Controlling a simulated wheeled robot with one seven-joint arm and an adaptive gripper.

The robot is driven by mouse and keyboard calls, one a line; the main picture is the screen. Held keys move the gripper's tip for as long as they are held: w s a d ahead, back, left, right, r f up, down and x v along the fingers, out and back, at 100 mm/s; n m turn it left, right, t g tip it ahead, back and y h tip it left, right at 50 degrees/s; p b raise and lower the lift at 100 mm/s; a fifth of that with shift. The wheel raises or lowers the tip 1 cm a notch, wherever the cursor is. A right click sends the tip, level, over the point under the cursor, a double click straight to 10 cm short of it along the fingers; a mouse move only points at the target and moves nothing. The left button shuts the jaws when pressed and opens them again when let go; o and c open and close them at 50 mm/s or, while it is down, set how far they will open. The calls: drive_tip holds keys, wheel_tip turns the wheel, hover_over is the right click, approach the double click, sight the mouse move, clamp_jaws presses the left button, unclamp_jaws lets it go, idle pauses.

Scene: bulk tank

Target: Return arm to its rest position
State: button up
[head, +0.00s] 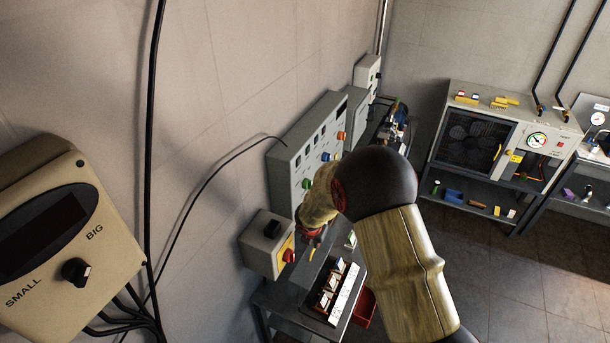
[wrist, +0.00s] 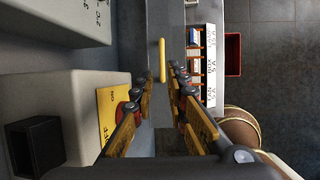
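My gripper (head: 314,240) is at the end of my tan and black arm, beside the grey switch box (head: 262,243) with its red knob on a yellow plate. In the wrist view my gripper (wrist: 155,88) has its two yellow fingers spread apart with nothing between them. The switch box (wrist: 70,120) is close to the left finger, which partly covers the red knob (wrist: 126,112); I cannot tell whether they touch. A thin yellow bar (wrist: 162,60) shows beyond the fingertips, over the grey bench.
A grey control panel (head: 296,165) with coloured knobs is on the wall behind the bench. A labelled tray of parts (head: 326,300) and a red bin (head: 365,307) are below my arm. A SMALL/BIG selector box (head: 115,235) is at left. Floor (head: 480,270) is clear at right.

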wheel_tip(320, 180, up, 13)
drive_tip(key=w+a+n+t+y+b, duration=0.2)
drive_tip(key=w+n+t+y+b, duration=0.15)
drive_tip(key=n+b, duration=0.45)
drive_tip(key=s+a+r+n+y+b, duration=0.2)
drive_tip(key=s+r+n+b, duration=0.2)
drive_tip(key=s+r+n, duration=0.75)
drive_tip(key=s+d+f+n+b, duration=0.2)
drive_tip(key=s+f+n+b, duration=0.1)
drive_tip(key=s+n, duration=0.4)
drive_tip(key=s+d+f+n+b, duration=0.2)
drive_tip(key=s+n+b, duration=0.1)
drive_tip(key=s+n, duration=0.4)
drive_tip(key=s+d+f+n+h+b, duration=0.1)
drive_tip(key=s+d+f+n+b, duration=0.1)
drive_tip(key=s, duration=0.3)
drive_tip(key=s+d+f+n+g+h+b, duration=0.1)
drive_tip(key=s+d+f+n+h, duration=0.1)
drive_tip(key=s+d, duration=0.3)
drive_tip(key=s+d+f+n+g+h+b, duration=0.1)
drive_tip(key=s+d+f+n+b, duration=0.1)
drive_tip(key=s+d+f+n, duration=0.1)
drive_tip(key=s+d+n, duration=0.1)
drive_tip(key=s, duration=0.1)
drive_tip(key=shift+s+f+n+b, duration=0.3)
drive_tip(key=shift+s+f+n, duration=0.05)
drive_tip(key=shift+f, duration=0.05)
